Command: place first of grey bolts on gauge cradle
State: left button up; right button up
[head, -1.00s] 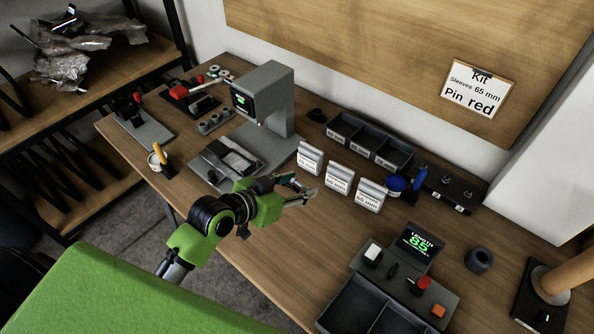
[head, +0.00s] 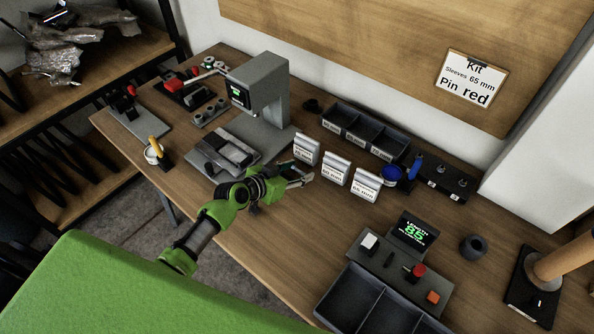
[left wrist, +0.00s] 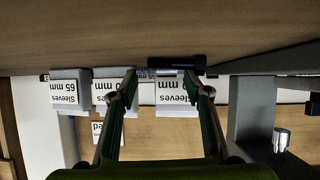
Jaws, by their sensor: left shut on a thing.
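My left gripper (head: 302,178) is above the wooden table, just in front of the sleeve label stands. In the left wrist view, my left gripper (left wrist: 162,82) has a dark bolt-like piece (left wrist: 185,66) lying crosswise at its fingertips and is shut on it. In the head view this piece is too small to make out clearly. The length gauge (head: 413,235) stands to the right, its screen reading 85. I cannot tell its cradle apart clearly among the small parts on its console. My right gripper is not in view.
White label stands (head: 335,170) are close beside the left gripper. Behind them is a dark divided bin (head: 355,128). A grey press (head: 262,95) stands to the left. An empty dark tray (head: 343,295) lies in front of the gauge. Table between gripper and tray is clear.

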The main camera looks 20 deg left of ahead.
pick_arm(q)
jog(key=shift+f, duration=0.2)
jog(key=o, duration=1.1)
